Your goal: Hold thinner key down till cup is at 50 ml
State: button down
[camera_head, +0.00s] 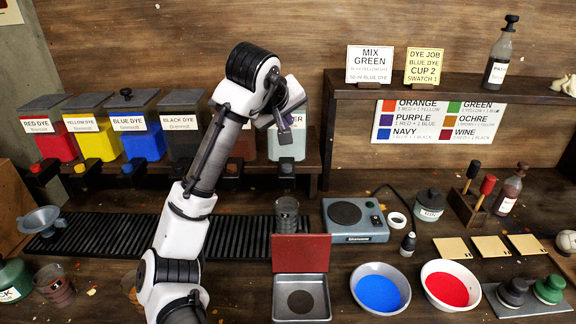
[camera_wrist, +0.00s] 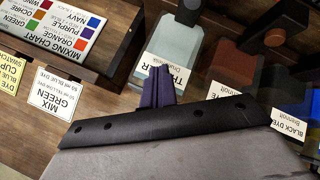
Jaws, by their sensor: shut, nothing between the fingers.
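The pale grey thinner dispenser (camera_head: 286,148) stands at the right end of the row of dispensers. Its dark key (camera_head: 287,169) sits at its lower front. In the wrist view the thinner dispenser (camera_wrist: 180,55) appears upside down, its label partly covered by my fingers. A clear cup (camera_head: 287,214) stands upright on the black slatted rack (camera_head: 240,240), below the thinner key. I cannot read its fill level. My gripper (camera_head: 284,138) is shut and empty, in front of the thinner label and above the key; its closed fingers (camera_wrist: 158,88) show in the wrist view.
Red, yellow, blue and black dye dispensers (camera_head: 143,140) stand to the left. A hotplate (camera_head: 352,219) stands right of the cup. A metal tray with a red lid (camera_head: 300,255) and blue (camera_head: 380,288) and red bowls (camera_head: 450,285) sit in front. A shelf (camera_head: 430,92) juts out at right.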

jog(key=b, duration=0.7)
send_over(285, 168)
notch_tip(285, 168, down, 8)
jog(key=shift+s, duration=0.1)
jog(key=shift+d+f, duration=0.1)
jog(key=shift+f, duration=0.3)
dwell(1.3)
jog(key=shift+f, duration=0.4)
jog(key=shift+f+b, duration=0.35)
jog(key=shift+f, duration=0.2)
dwell(0.5)
jog(key=shift+r, duration=0.15)
dwell(1.6)
jog(key=shift+r+p, duration=0.85)
jog(key=shift+p, duration=0.05)
notch_tip(285, 168, up, 5)
jog(key=p, duration=0.4)
